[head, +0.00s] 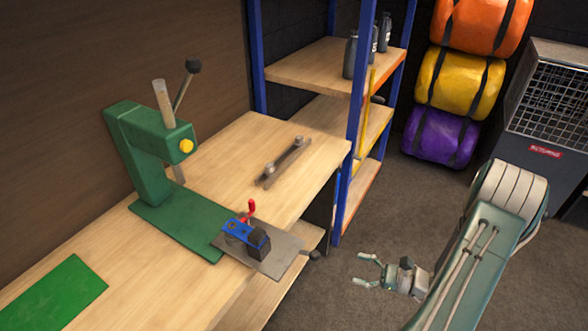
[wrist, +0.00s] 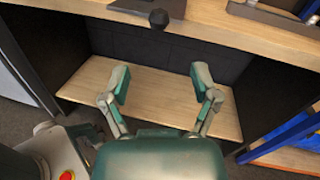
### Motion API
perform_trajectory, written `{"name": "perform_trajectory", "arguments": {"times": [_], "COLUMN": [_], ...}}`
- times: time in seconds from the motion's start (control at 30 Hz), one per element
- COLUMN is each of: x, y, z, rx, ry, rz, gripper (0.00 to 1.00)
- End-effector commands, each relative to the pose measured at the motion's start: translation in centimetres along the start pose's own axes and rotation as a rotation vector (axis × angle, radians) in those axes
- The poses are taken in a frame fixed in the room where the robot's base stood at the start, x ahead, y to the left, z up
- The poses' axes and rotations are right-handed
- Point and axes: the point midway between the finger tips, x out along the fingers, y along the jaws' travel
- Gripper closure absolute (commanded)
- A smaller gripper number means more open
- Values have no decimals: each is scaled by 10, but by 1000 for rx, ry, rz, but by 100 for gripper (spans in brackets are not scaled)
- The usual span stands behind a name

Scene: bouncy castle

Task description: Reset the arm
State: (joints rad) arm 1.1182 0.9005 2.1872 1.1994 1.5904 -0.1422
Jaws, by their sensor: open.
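My gripper (head: 368,271) is at the lower right of the head view, over the grey floor and to the right of the workbench. Its two fingers are spread apart with nothing between them. In the wrist view, my gripper (wrist: 160,85) also shows open and empty, in front of the bench's wooden lower shelf (wrist: 160,98). My arm (head: 478,255) comes in from the right side of the head view and bends down toward the gripper. The gripper appears apart from the bench and everything on it.
The wooden workbench (head: 222,172) holds a green press (head: 145,165), a metal plate with a blue clamp (head: 236,229), a metal bar (head: 285,163) and a green mat (head: 52,294). A blue-post shelf (head: 310,64) stands behind. Rolled bundles (head: 460,84) and a caged unit (head: 550,100) are at the back right.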

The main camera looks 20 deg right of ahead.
Motion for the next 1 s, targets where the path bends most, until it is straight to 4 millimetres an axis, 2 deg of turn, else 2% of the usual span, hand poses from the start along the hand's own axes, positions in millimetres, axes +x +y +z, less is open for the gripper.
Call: {"name": "perform_trajectory", "arguments": {"times": [0.17,0.4,0.6,1.0], "x": [7,48,72,94], "y": [1,20,43,85], "z": [9,58,96,162], "rx": [-26,-204,-399,-890], "ry": [16,131,243,470], "rz": [52,385,666,1117], "gripper": [22,22,22,22]}}
